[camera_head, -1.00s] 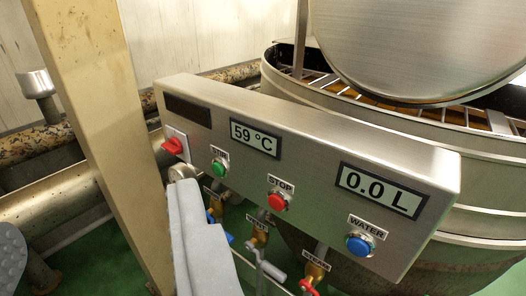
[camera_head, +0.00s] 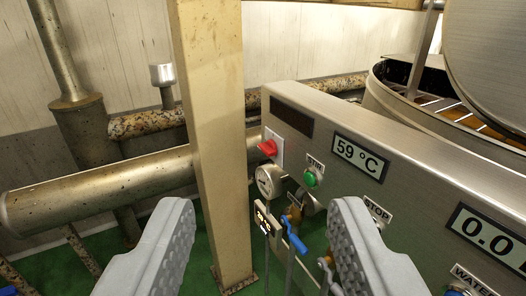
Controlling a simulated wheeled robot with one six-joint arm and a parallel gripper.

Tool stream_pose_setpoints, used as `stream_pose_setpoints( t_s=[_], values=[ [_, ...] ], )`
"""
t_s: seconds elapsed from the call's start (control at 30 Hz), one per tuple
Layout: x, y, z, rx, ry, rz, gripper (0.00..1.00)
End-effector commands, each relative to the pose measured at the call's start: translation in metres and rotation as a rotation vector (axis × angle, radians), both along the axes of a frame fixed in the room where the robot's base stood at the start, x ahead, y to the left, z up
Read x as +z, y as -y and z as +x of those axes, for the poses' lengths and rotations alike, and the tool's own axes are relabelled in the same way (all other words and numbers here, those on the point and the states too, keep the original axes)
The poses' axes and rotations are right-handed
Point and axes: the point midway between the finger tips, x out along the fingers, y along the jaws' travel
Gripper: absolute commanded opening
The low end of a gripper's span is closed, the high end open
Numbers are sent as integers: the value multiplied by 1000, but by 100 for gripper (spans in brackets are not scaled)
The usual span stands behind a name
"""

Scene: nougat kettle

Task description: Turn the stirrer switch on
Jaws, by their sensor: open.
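My gripper (camera_head: 260,215) is open and empty, with one grey finger at lower left and one at lower right. The red switch shows above the gap between the fingertips, apart from both. The right finger hides part of the panel's lower front.
A beige post (camera_head: 212,120) stands just left of the panel. The kettle (camera_head: 400,100) is behind the panel. Thick pipes (camera_head: 100,192) run at left.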

Motion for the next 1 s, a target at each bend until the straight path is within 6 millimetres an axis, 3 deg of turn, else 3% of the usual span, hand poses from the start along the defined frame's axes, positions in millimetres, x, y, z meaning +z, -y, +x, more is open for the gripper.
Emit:
stream_pose_setpoints(
  t_s=[0.27,0.4,0.47,1.0],
  values=[
    [0,0,0,0,0,0,47],
    [-2,-1,3,3,-11,-12,69],
    [-5,-2,8,8,-33,-33,69],
    [-84,-20,94,121,-454,-555,69]
  ],
)
